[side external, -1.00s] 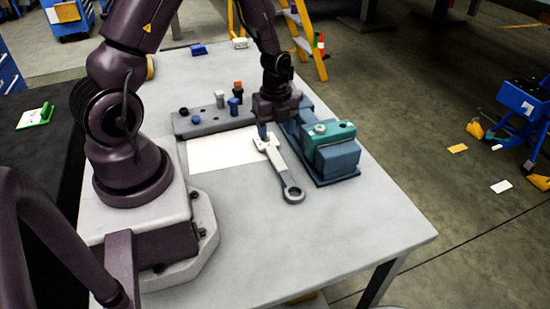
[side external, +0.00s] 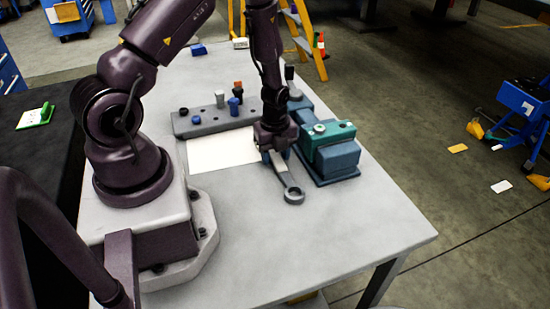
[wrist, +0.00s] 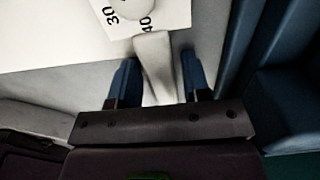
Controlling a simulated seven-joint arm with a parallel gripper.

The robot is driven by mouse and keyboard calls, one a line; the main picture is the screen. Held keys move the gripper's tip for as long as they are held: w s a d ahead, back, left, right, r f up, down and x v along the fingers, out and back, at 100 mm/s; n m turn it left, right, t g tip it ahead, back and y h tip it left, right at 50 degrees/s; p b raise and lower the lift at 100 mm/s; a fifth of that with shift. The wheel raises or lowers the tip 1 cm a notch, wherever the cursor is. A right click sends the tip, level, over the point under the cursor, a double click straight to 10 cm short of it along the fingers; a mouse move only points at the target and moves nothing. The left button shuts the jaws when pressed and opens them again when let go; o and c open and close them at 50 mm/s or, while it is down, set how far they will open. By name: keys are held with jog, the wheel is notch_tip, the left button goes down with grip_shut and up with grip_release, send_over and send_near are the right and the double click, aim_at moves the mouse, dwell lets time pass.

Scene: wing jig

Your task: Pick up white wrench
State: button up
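The white wrench (side external: 290,186) lies on the grey table beside the teal and blue vise, with its grey ring end toward the front. My gripper (side external: 274,158) is down over the wrench's handle and hides its far part in the side view. In the wrist view the pale handle (wrist: 155,62) runs between the two blue fingers of my gripper (wrist: 158,84). The fingers stand apart, one on each side of the handle, with gaps showing at their tips.
The vise (side external: 330,150) stands close on the right of my gripper. A grey holder (side external: 205,124) with several pegs is behind. A white sheet (side external: 215,155) with printed numbers lies on the left. The front of the table (side external: 310,240) is clear.

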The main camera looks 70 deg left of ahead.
grip_shut()
jog(key=shift+r, duration=0.1)
